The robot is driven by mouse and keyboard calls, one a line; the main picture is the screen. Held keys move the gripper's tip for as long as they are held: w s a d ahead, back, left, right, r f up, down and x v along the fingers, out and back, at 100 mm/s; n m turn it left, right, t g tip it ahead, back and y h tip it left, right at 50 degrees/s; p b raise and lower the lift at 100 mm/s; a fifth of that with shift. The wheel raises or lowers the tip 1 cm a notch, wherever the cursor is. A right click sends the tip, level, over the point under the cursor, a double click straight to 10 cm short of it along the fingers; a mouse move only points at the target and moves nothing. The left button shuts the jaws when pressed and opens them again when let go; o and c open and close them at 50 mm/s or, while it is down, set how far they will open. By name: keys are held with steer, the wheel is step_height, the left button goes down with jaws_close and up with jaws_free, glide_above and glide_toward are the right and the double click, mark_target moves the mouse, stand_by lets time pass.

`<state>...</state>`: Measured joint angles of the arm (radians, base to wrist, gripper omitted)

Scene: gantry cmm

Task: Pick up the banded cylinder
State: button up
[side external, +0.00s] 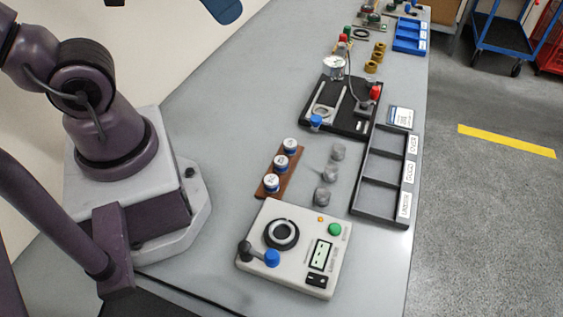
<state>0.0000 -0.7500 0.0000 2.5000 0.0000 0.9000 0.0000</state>
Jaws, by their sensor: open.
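Several short cylinders stand on the grey bench. I cannot tell whether any grey one carries a band. My gripper is not in view; only links of my arm show at the left.
A white gauge box (300,222) with knobs and a green button stands in front. A black three-compartment tray (357,213) lies at the right edge. A black fixture plate (349,122) and a blue tray (397,45) are farther back. Bare bench lies left of the rack.

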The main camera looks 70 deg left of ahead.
stand_by(0.3)
steer(key=o, duration=0.3)
steer(key=shift+o, duration=0.2)
steer(key=shift+f, duration=0.1)
steer(key=n+g, duration=0.6)
steer(key=n, duration=0.5)
glide_toward(281, 160)
step_height(281, 160, down, 10)
steer(key=shift+s+f, duration=0.1)
steer(key=shift+f, duration=0.1)
